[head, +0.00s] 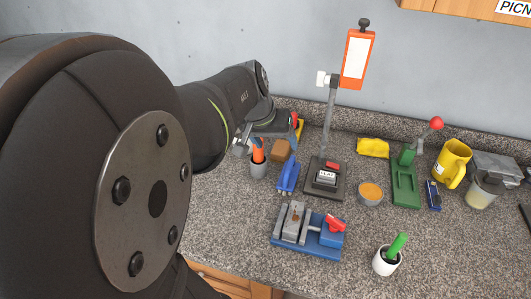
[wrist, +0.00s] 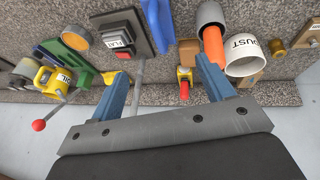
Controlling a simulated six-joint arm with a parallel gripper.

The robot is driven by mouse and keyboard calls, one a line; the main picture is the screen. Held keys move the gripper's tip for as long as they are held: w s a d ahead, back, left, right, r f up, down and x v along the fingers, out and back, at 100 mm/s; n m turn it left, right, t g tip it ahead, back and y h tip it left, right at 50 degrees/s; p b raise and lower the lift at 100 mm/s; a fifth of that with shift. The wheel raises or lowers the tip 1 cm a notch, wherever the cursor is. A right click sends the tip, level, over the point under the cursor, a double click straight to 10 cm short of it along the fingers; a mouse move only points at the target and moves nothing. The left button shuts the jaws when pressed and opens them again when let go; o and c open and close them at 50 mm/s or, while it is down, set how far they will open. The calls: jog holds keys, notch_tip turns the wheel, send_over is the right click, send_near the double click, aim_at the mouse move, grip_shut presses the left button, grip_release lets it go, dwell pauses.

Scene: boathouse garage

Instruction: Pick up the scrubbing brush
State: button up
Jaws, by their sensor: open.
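I cannot tell for sure which thing is the scrubbing brush. A brown block (head: 280,151) behind the grey cup may be it; in the wrist view the brown block (wrist: 187,50) lies partly between my fingers. A blue handled thing (head: 288,175) in front of it is another candidate; it also shows in the wrist view (wrist: 158,22). My gripper (wrist: 162,68) is open and empty, with its two blue fingers wide apart. In the head view its end is at the back left of the counter, partly hidden by my arm.
A grey cup (head: 258,168) with an orange thing stands close to the brown block. A tall press stand (head: 325,178) rises to the right. A white DUST cup (wrist: 246,57) is near the right finger. A blue vise (head: 305,240) stands in front. The front left counter is clear.

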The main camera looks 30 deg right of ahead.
aim_at(291, 162)
jog(key=x, duration=1.1)
jog(key=shift+d+f, duration=0.2)
jog(key=shift+f, duration=0.15)
jog(key=shift+w+x, duration=0.1)
jog(key=shift+x, duration=1.25)
jog(key=shift+w+x, duration=0.15)
jog(key=shift+x, duration=1.2)
jog(key=c, duration=1.1)
jog(key=shift+r, duration=0.15)
jog(key=shift+c, duration=0.2)
jog(key=shift+r, duration=0.65)
notch_tip(291, 162, up, 3)
jog(key=shift+s+r, duration=0.1)
jog(key=s+d+r, duration=0.3)
jog(key=s+r, duration=0.3)
jog(key=s, duration=0.5)
